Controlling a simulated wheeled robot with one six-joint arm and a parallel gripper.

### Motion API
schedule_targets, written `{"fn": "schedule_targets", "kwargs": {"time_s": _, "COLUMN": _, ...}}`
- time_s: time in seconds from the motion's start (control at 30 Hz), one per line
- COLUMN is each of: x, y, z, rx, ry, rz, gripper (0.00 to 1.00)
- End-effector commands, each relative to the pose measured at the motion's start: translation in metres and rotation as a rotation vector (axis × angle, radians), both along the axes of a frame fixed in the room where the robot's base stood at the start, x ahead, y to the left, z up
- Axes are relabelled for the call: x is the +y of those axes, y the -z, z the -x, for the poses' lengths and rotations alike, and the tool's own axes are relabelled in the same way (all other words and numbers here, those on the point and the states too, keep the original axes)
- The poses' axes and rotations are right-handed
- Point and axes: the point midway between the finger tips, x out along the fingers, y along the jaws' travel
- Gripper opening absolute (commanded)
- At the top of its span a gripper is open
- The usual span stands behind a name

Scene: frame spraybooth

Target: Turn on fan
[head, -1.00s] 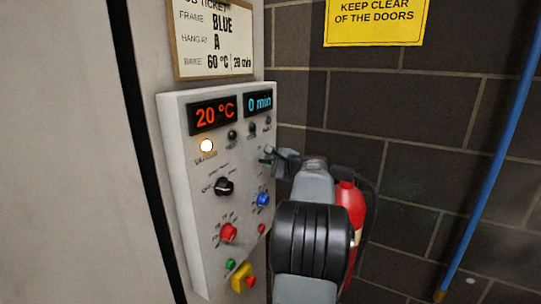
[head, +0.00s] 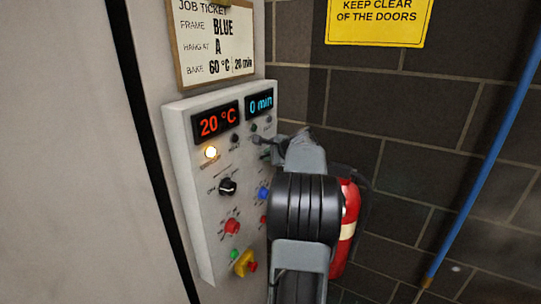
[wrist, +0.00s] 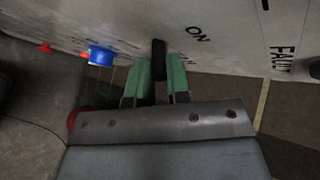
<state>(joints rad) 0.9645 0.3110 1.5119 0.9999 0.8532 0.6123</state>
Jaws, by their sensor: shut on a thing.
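A pale control panel (head: 205,250) hangs on the wall in the head view. Its displays read 20 °C and 0 min. My gripper (wrist: 159,80) is at the panel's upper right, with my arm hiding part of that side in the head view. In the wrist view its green fingertips are closed on a small dark switch lever (wrist: 159,48) sticking out from the panel. An "ON" label (wrist: 198,34) is printed beside the lever; a second label below it is partly hidden by a fingertip, with "AN" readable.
The panel also carries a lit lamp (head: 210,152), a black selector (head: 227,187), a blue knob (head: 263,193), a red knob (head: 232,227) and a yellow-based stop button (head: 244,264). A red fire extinguisher (head: 347,215) stands behind my arm. A blue pipe (head: 485,165) runs down the wall.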

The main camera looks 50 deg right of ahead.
Motion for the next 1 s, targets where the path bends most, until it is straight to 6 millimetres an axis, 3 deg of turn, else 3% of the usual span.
{"fn": "schedule_targets", "kwargs": {"time_s": 0.23, "x": 0.0, "y": 0.0, "z": 0.0, "rx": -0.001, "ry": 0.0, "rz": 0.001, "gripper": 0.0}}
{"fn": "schedule_targets", "kwargs": {"time_s": 0.27, "x": 0.0, "y": 0.0, "z": 0.0, "rx": -0.001, "ry": 0.0, "rz": 0.001, "gripper": 0.18}}
{"fn": "schedule_targets", "kwargs": {"time_s": 0.5, "x": 0.0, "y": 0.0, "z": 0.0, "rx": -0.001, "ry": 0.0, "rz": 0.001, "gripper": 0.41}}
{"fn": "schedule_targets", "kwargs": {"time_s": 0.8, "x": 0.0, "y": -0.001, "z": 0.002, "rx": -0.002, "ry": 0.0, "rz": 0.001, "gripper": 0.42}}
{"fn": "schedule_targets", "kwargs": {"time_s": 1.0, "x": 0.002, "y": -0.014, "z": 0.024, "rx": -0.003, "ry": 0.003, "rz": 0.004, "gripper": 0.42}}
